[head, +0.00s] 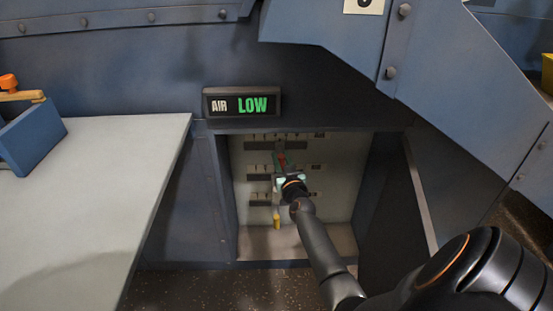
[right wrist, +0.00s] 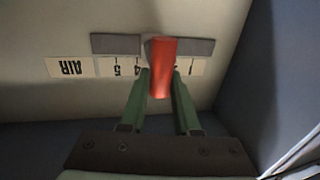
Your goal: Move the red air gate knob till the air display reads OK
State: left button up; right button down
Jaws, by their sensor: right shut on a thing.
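The air display (head: 242,103) is a dark box above the recess, and it reads AIR LOW in green and white. The red air gate knob (right wrist: 162,68) stands out from a slotted panel with a number scale and an AIR label (right wrist: 70,67). In the right wrist view the label and numbers appear upside down, and the knob covers part of the scale. My right gripper (head: 281,164) reaches into the recess. Its green fingers (right wrist: 162,90) are shut on the red knob, one on each side. My left gripper is not in view.
A yellow knob (head: 276,220) hangs lower in the recess. Several other scales line its back panel (head: 340,180). An open door (head: 420,195) stands at the right. A grey table (head: 90,200) with a blue box (head: 35,138) is at left.

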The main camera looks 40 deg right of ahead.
jog(key=shift+s+d+f, duration=0.1)
jog(key=shift+s+d, duration=0.65)
jog(key=c, duration=0.6)
grip_release()
